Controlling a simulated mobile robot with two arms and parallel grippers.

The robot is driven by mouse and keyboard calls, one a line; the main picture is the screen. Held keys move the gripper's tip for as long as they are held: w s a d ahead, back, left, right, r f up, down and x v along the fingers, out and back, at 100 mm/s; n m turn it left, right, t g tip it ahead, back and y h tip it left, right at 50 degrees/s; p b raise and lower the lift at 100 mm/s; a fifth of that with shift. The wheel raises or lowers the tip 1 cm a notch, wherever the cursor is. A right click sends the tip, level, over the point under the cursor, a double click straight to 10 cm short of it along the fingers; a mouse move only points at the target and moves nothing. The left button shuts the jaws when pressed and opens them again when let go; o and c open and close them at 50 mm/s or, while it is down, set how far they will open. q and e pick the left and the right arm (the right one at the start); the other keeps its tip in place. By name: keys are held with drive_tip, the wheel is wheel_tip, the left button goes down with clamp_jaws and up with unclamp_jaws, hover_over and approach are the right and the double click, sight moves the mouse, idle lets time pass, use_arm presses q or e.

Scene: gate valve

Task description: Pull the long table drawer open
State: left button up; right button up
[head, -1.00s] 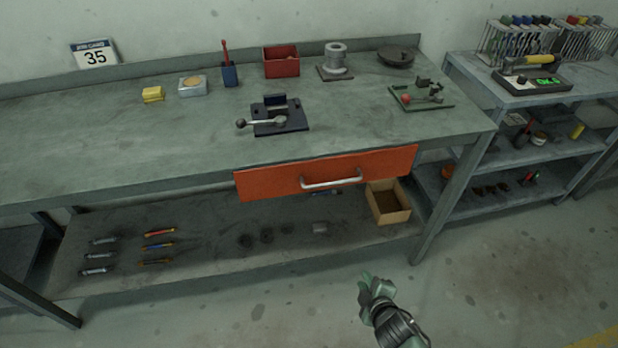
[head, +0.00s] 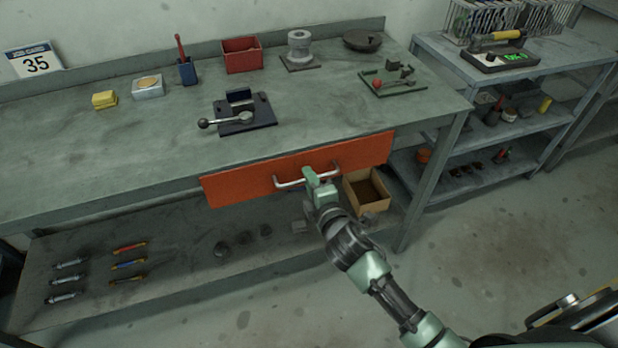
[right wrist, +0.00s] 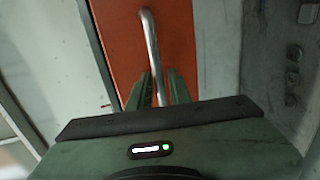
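The long drawer has an orange front (head: 235,184) under the workbench top, and it looks closed. Its silver bar handle (head: 290,184) runs across the middle of the front. My right gripper (head: 312,178) is at the handle's middle. In the right wrist view, the handle (right wrist: 150,42) runs down between the two green fingers of the gripper (right wrist: 160,88). The fingers stand apart on either side of the bar, and I see a gap. Whether they touch the bar is hard to tell. My left gripper is not in view.
The workbench (head: 120,150) carries a clamp fixture (head: 240,112) and a red bin (head: 242,55). A cardboard box (head: 366,192) sits on the lower shelf below the drawer. A shelf unit (head: 545,85) stands to the right. The floor in front is open.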

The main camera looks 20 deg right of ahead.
drive_tip(key=shift+w, duration=0.2)
clamp_jaws()
drive_tip(key=shift+f, duration=0.1)
idle(1.3)
